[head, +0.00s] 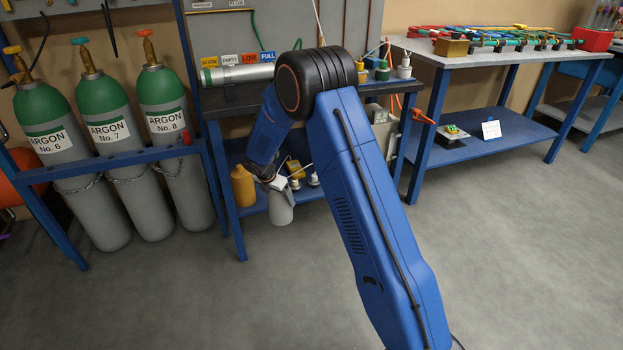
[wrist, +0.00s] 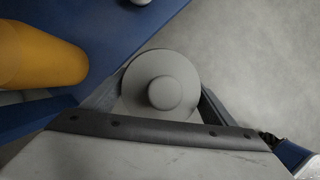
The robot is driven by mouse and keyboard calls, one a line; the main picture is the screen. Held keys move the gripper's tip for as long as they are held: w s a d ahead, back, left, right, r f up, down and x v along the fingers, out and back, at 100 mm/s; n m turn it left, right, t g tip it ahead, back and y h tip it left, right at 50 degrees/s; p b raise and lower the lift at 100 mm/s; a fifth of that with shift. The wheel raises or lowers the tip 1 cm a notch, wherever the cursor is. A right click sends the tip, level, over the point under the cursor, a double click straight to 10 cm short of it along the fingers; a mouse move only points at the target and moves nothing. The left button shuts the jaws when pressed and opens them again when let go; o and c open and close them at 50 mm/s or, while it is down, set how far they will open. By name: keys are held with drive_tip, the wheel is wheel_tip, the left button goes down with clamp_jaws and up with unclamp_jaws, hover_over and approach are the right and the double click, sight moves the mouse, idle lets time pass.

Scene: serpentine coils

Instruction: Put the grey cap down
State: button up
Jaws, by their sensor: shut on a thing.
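The grey cap (head: 281,209) is a pale grey cylinder, seen in the head view hanging from my gripper (head: 277,184) at the front of a blue lower shelf (head: 258,208). In the wrist view the cap (wrist: 184,72) shows from above as a round disc with a raised knob in its middle. The fingers of my gripper (wrist: 158,98) stand on both sides of it and are shut on it. In that view the cap overlaps the shelf's edge, with floor to its right. Its underside is hidden in the wrist view.
A yellow bottle (head: 243,187) stands on the shelf left of the cap; it is also in the wrist view (wrist: 38,58). Small white-and-yellow items (head: 297,170) sit behind. Argon cylinders (head: 170,120) stand left. The floor (head: 190,300) in front is clear.

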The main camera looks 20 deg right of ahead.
drive_tip(key=a+n, duration=0.1)
drive_tip(key=w+a+r+n+t+y, duration=0.1)
drive_tip(key=n, duration=0.1)
drive_tip(key=a+r+n, duration=0.1)
drive_tip(key=n, duration=0.1)
drive_tip(key=shift+w+a+y, duration=0.35)
drive_tip(key=shift+y, duration=0.05)
drive_tip(key=shift+w+n, duration=0.15)
drive_tip(key=shift+n, duration=0.15)
drive_tip(key=w+d+f, duration=0.1)
drive_tip(key=w+d, duration=0.2)
drive_tip(key=w, duration=0.5)
drive_tip(key=w+d+f, duration=0.2)
drive_tip(key=w+d, duration=0.1)
drive_tip(key=w, duration=0.5)
drive_tip(key=shift+w+d+f, duration=0.2)
drive_tip(key=shift+w+d, duration=0.05)
drive_tip(key=shift+d, duration=0.1)
drive_tip(key=o, duration=1.4)
drive_tip(key=shift+f, duration=0.15)
